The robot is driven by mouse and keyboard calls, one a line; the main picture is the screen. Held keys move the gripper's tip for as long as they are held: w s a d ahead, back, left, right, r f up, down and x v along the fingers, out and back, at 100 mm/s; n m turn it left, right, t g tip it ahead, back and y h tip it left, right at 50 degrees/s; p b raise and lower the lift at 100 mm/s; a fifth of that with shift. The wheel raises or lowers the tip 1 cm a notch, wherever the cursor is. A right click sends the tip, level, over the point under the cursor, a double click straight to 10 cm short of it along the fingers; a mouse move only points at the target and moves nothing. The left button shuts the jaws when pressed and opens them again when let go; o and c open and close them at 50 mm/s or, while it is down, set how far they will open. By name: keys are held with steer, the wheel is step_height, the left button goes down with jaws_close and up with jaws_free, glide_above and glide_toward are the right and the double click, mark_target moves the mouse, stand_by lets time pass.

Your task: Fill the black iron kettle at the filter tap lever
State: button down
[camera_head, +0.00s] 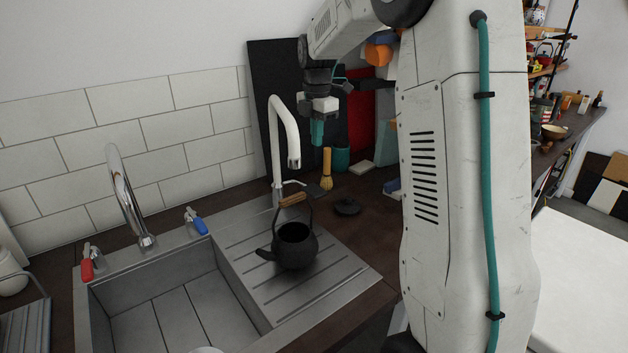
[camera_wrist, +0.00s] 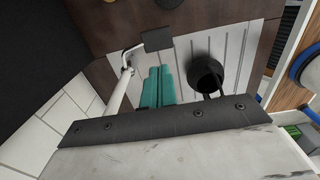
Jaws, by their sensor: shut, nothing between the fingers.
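The black iron kettle (camera_head: 294,250) stands upright on the ribbed steel drainboard, its top open and its wooden-gripped handle raised. It also shows in the wrist view (camera_wrist: 206,74), dark inside; I cannot see water. A black round lid (camera_head: 347,207) lies apart on the counter. The white filter tap (camera_head: 276,140) arches behind the kettle, its outlet appearing above it. The filter tap lever, a dark flat paddle on a white stem (camera_head: 313,190), shows in the wrist view too (camera_wrist: 157,39). My gripper (camera_head: 317,133) is shut and empty, above the lever; its teal fingers (camera_wrist: 159,85) point down.
A sink basin (camera_head: 170,290) with a chrome faucet (camera_head: 127,195) and red and blue handles lies left. A bamboo whisk (camera_head: 326,170), a teal cup (camera_head: 341,158) and boards stand close behind the lever. The drainboard right of the kettle is clear.

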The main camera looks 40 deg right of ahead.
mark_target(316, 191)
steer(key=shift+a, duration=0.15)
step_height(316, 191, down, 14)
stand_by(0.6)
